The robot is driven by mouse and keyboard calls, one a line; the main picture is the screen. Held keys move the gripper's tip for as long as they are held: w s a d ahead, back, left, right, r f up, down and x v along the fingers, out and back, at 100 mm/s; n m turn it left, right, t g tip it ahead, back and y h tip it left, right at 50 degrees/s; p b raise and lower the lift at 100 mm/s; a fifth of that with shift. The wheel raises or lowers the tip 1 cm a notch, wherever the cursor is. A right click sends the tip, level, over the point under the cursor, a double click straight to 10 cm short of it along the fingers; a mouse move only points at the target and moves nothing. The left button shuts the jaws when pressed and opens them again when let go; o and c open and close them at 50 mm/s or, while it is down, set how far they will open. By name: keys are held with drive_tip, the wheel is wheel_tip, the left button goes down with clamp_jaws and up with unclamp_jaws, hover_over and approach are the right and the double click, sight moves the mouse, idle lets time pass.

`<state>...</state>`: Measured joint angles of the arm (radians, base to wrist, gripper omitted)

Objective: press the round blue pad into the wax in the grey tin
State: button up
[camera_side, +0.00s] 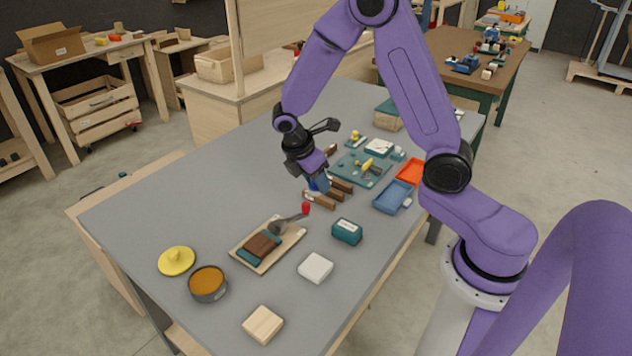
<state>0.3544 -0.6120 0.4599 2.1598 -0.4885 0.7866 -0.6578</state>
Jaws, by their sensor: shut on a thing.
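The grey tin (208,293) stands near the table's front left corner, open at the top. Orange-brown wax (207,279) shows inside it with a smooth-looking surface. My gripper (317,181) is over the middle of the table, far to the right of and behind the tin. It is shut on the blue pad (321,186), which hangs just below the fingers, close to some brown wooden pieces. The pad is small in the picture and partly hidden by the gripper. I cannot tell whether it touches the pieces.
A yellow round piece with a knob (176,261) lies left of the tin. A board with a brown block (262,246), a red-tipped tool (305,208), a white block (315,268), a wooden block (263,324) and a teal box (347,231) lie nearby. The table's left part is clear.

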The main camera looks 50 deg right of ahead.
drive_tip(key=w+a+f+n+t, duration=0.2)
drive_tip(key=w+a+n, duration=0.35)
drive_tip(key=a, duration=0.85)
drive_tip(key=n+t, duration=0.2)
drive_tip(key=n, duration=0.2)
hover_over(209, 276)
drive_tip(key=a, duration=0.1)
drive_tip(key=f, duration=0.2)
drive_tip(key=shift+s+a+f+m, duration=0.2)
drive_tip(key=shift+s+f+m, duration=0.05)
drive_tip(key=shift+s, duration=0.1)
drive_tip(key=shift+g+y, duration=0.3)
drive_tip(key=shift+f, duration=2.65)
drive_tip(key=shift+f, duration=0.55)
drive_tip(key=shift+d, duration=0.1)
wheel_tip(209, 276, up, 7)
